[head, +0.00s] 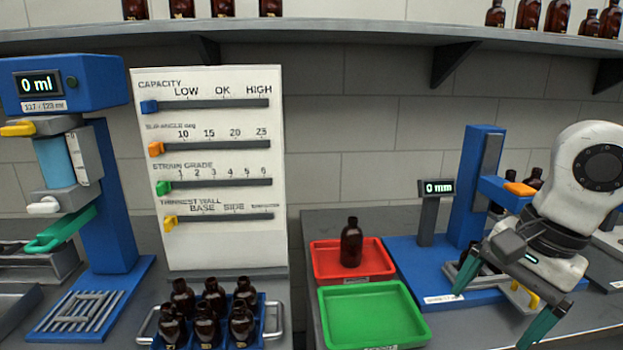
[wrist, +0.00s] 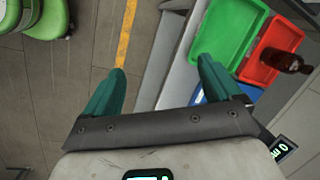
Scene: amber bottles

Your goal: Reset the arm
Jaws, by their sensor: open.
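My gripper (head: 503,308) is at the right of the head view, its two teal fingers spread wide with nothing between them. In the wrist view the fingers of my gripper (wrist: 158,88) are also apart, over the bench edge and floor. It is in front of the blue gauge stand (head: 478,190) with the "0 mm" display (head: 438,187). An amber bottle (head: 351,243) stands upright in the red tray (head: 325,276), left of my gripper; it also shows in the wrist view (wrist: 285,61). The green tray (head: 372,317) is in front of the red one and empty.
A blue filling machine (head: 108,190) reading "0 ml" stands at the left. A slider panel (head: 225,240) stands behind a blue crate (head: 262,306) of several amber bottles. More bottles stand on the high shelf (head: 350,33). A gap separates the two benches.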

